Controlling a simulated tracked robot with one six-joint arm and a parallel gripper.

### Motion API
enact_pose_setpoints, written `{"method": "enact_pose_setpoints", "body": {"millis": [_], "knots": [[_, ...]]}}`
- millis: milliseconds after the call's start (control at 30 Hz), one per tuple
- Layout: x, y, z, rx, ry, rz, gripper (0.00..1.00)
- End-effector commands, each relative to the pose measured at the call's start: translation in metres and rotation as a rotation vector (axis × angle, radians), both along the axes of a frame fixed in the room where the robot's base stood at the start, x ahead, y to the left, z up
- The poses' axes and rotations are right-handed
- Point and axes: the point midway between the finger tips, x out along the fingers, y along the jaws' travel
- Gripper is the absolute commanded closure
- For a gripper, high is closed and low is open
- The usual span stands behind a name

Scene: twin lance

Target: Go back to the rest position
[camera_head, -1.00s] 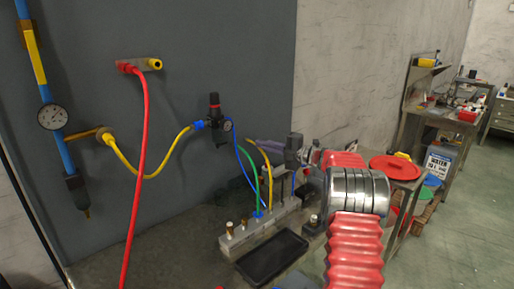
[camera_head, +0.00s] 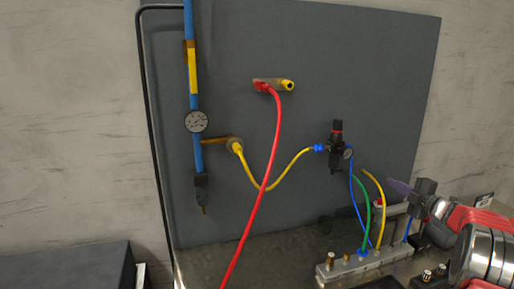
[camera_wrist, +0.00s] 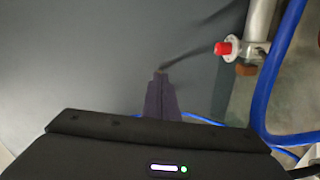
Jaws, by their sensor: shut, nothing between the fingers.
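My gripper (camera_wrist: 161,76) points up from the bottom of the wrist view, its two dark fingers together with nothing between them. My red and silver arm fills the lower right corner there. In the wrist view a grey panel lies behind the fingers, and a metal fitting with a red end (camera_wrist: 225,48) stands to their right, apart from them.
A valve manifold (camera_head: 345,267) with blue, green and yellow hoses stands on the bench. A red hose (camera_head: 262,180) hangs from the wall panel (camera_head: 390,60). A black regulator (camera_head: 337,140) and a gauge on a blue pipe (camera_head: 197,121) are on the panel. A dark box (camera_head: 65,268) sits lower left.

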Motion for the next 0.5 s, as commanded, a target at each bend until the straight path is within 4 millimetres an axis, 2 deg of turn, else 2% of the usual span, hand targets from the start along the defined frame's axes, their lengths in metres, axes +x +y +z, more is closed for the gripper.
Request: {"method": "enact_pose_setpoints", "body": {"millis": [33, 200, 400, 500], "knots": [[0.0, -0.013, -0.013, 0.039, 0.032, -0.067, 1.0], [-0.009, -0.053, -0.035, 0.162, 0.123, -0.299, 1.0], [-0.036, -0.075, -0.047, 0.307, 0.224, -0.549, 1.0], [-0.055, -0.075, -0.051, 0.381, 0.274, -0.661, 1.0]]}}
